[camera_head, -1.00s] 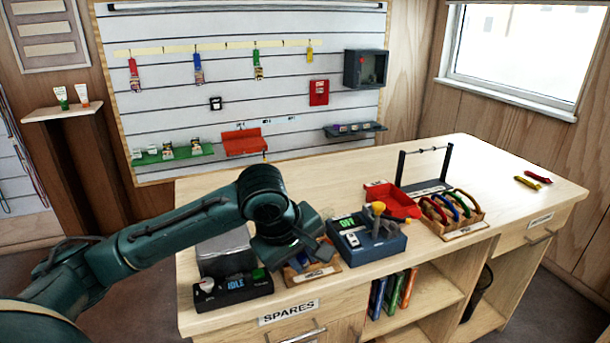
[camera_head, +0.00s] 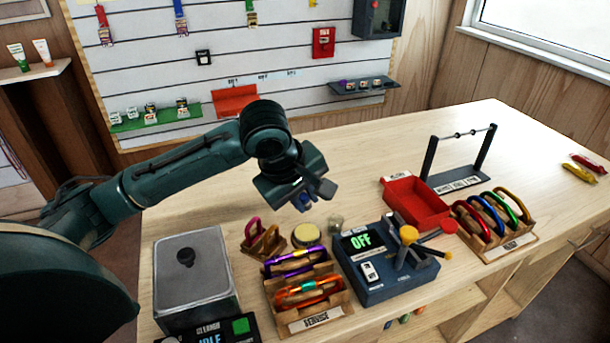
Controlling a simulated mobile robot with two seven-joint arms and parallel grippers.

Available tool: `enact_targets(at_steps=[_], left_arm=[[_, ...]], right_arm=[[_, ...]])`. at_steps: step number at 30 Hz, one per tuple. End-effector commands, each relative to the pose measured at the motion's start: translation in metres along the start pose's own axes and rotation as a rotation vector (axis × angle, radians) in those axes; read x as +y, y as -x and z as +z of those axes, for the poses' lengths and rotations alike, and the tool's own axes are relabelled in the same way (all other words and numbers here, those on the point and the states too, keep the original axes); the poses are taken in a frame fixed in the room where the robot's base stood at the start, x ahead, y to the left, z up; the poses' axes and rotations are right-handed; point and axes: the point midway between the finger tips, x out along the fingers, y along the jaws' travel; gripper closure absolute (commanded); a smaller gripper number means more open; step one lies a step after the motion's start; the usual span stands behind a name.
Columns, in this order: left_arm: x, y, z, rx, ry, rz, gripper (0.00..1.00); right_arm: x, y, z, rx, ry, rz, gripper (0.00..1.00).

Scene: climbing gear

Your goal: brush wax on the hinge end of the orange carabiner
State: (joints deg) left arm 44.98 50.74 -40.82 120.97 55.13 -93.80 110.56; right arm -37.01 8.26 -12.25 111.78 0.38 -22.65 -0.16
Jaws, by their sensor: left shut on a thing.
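The orange carabiner (camera_head: 312,291) lies in a wooden rack (camera_head: 320,322) with a label on its front. A purple carabiner (camera_head: 290,262) lies behind it in the same rack. A round tin with a pale yellow top (camera_head: 306,235) stands just behind the rack and may be the wax. My left gripper (camera_head: 312,197) is in the air above and behind the tin and rack. It is shut on a small blue thing (camera_head: 301,203), mostly hidden by the jaws; I cannot tell if it is a brush. My right gripper is not in view.
A grey lidded box (camera_head: 193,268) stands left of the rack. A dark blue tester reading OFF (camera_head: 385,268) stands right. Beyond are a red tray (camera_head: 417,203), a rack of several carabiners (camera_head: 510,243) and a rail stand (camera_head: 460,183). The table's back middle is clear.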

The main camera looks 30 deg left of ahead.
Motion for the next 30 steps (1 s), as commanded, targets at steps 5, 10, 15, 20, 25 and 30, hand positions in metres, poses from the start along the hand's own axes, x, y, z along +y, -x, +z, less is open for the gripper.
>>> enact_targets(at_steps=[5,10,15,20,25,30], left_arm=[[-0.002,-0.004,0.001,0.000,0.000,-0.001,1.00],[-0.008,-0.017,0.003,0.000,-0.001,-0.002,1.00],[-0.018,-0.041,0.006,0.001,-0.002,0.002,1.00],[-0.022,-0.051,0.007,0.001,-0.001,0.001,1.00],[-0.024,-0.055,0.008,0.001,-0.001,0.001,1.00],[-0.024,-0.054,0.008,0.000,-0.001,0.001,1.00]], right_arm=[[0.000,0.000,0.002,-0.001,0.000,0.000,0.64],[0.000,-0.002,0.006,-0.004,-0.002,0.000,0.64],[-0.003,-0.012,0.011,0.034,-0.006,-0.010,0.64],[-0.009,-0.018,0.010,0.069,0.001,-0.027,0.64],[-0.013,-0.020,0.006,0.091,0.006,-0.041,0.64],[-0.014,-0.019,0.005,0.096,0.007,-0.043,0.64]])
